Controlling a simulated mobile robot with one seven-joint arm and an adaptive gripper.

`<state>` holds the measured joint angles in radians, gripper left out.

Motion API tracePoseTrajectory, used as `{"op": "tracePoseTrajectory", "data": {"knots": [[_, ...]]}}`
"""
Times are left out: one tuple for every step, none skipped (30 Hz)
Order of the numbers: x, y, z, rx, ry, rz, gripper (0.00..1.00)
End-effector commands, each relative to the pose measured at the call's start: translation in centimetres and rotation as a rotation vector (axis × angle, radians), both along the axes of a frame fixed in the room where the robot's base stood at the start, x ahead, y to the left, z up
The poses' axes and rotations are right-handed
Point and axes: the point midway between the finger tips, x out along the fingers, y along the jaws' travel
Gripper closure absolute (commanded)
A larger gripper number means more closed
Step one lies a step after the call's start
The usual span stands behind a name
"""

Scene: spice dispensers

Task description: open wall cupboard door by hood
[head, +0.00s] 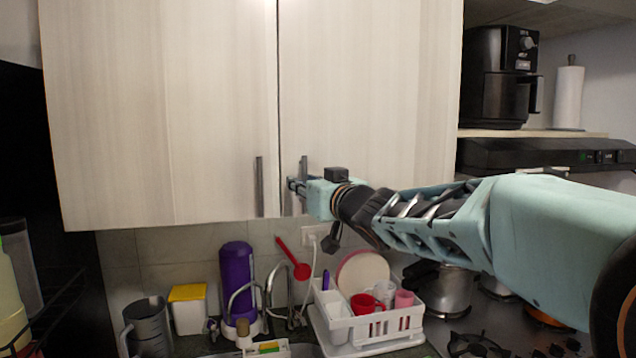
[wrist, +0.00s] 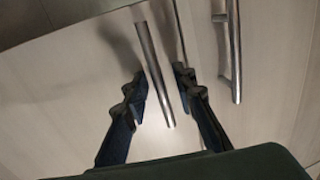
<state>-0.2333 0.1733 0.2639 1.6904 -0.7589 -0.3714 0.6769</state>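The wall cupboard door by the hood (head: 370,90) is the right one of two pale wood doors and is shut. Its vertical metal bar handle (head: 303,170) is near its lower left corner. My gripper (head: 296,186) is at this handle, reaching in from the right. In the wrist view, my open gripper (wrist: 160,84) has one dark finger on each side of the handle (wrist: 154,75). Gaps show between the fingers and the bar. How deep the bar sits between them is hard to tell.
The left door (head: 160,110) is shut, its handle (head: 260,187) close beside my gripper. The black hood (head: 545,155) and an air fryer (head: 498,80) are at the right. Below are a dish rack (head: 365,328), a faucet (head: 275,290) and a purple bottle (head: 237,280).

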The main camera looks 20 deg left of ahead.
Motion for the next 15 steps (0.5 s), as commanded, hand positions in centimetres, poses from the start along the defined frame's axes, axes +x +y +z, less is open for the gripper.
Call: {"op": "tracePoseTrajectory", "data": {"knots": [[0.01, -0.03, -0.02, 0.0, 0.0, 0.0, 0.75], [0.01, -0.01, -0.02, 0.0, 0.0, 0.0, 0.75], [0.01, -0.01, -0.02, 0.0, 0.0, 0.0, 0.75], [0.01, -0.01, -0.02, 0.0, 0.0, 0.0, 0.75], [0.01, -0.01, -0.02, 0.0, 0.0, 0.0, 0.75], [0.01, -0.01, -0.02, 0.0, 0.0, 0.0, 0.79], [0.01, -0.01, -0.01, 0.0, 0.0, 0.0, 0.83], [0.01, -0.01, -0.01, 0.0, 0.0, 0.0, 0.86], [0.01, -0.01, -0.01, 0.0, 0.0, 0.0, 0.91], [0.0, 0.0, -0.01, 0.0, 0.0, 0.0, 0.94], [0.0, 0.0, -0.01, 0.0, 0.0, 0.0, 0.97], [0.0, 0.0, -0.01, 0.0, 0.0, 0.0, 1.0], [0.0, 0.0, -0.01, 0.0, 0.0, 0.0, 1.0], [0.0, 0.0, 0.0, 0.0, 0.0, 0.0, 1.0], [0.0, 0.0, 0.0, 0.0, 0.0, 0.0, 1.0]]}}
